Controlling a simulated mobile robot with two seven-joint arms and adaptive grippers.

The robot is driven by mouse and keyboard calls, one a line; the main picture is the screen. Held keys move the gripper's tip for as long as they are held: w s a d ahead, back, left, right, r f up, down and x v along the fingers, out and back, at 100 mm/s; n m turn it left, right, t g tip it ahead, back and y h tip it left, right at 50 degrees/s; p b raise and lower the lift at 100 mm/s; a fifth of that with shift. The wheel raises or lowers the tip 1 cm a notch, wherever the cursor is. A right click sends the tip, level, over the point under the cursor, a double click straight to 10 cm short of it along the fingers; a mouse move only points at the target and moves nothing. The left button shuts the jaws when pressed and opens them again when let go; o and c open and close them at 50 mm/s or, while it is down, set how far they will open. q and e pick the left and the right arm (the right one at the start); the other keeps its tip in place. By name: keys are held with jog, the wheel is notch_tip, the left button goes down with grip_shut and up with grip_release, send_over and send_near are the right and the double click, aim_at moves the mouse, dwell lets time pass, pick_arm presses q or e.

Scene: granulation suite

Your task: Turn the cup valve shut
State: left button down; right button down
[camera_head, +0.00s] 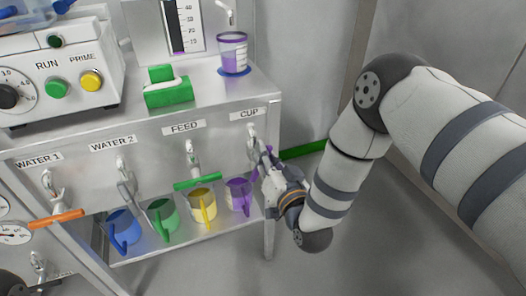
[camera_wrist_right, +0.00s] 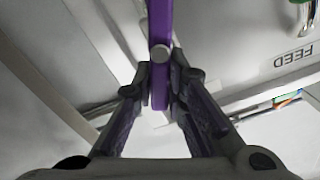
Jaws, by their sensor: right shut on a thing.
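The cup valve (camera_head: 253,136) is mounted on the metal panel under the CUP label (camera_head: 250,114). My right gripper (camera_head: 260,170) is at this valve, and it mostly covers the valve's handle in the head view. In the right wrist view the purple handle (camera_wrist_right: 160,25) runs straight down between my right fingers (camera_wrist_right: 161,92), which are shut on it. A clear cup (camera_head: 233,48) with purple liquid stands on the bench top under a spout (camera_head: 228,14).
The feed valve with a green handle (camera_head: 196,183) is just left of the cup valve. Blue (camera_head: 123,226), green (camera_head: 161,216), yellow (camera_head: 201,203) and purple (camera_head: 239,193) mugs stand on the lower shelf. A control box (camera_head: 60,65) sits at the upper left.

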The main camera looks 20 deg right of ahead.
jog(key=m, duration=0.3)
jog(key=shift+d+f+m, duration=0.3)
jog(key=shift+d+f, duration=0.1)
jog(key=shift+d+f+m+b, duration=0.15)
jog(key=shift+f+m, duration=0.2)
jog(key=shift+m, duration=1.15)
jog(key=shift+d+f+m+b, duration=0.1)
jog(key=shift+f+m+b, duration=0.2)
jog(key=shift+m, duration=1.2)
jog(key=shift+d+f+m+b, duration=0.1)
jog(key=shift+f+m, duration=0.3)
jog(key=shift+m, duration=1.1)
jog(key=shift+a, duration=0.1)
jog(key=c, duration=1.6)
grip_release()
jog(key=shift+r, duration=0.1)
jog(key=shift+s, duration=0.1)
jog(key=s, duration=1.2)
jog(key=shift+d, duration=0.25)
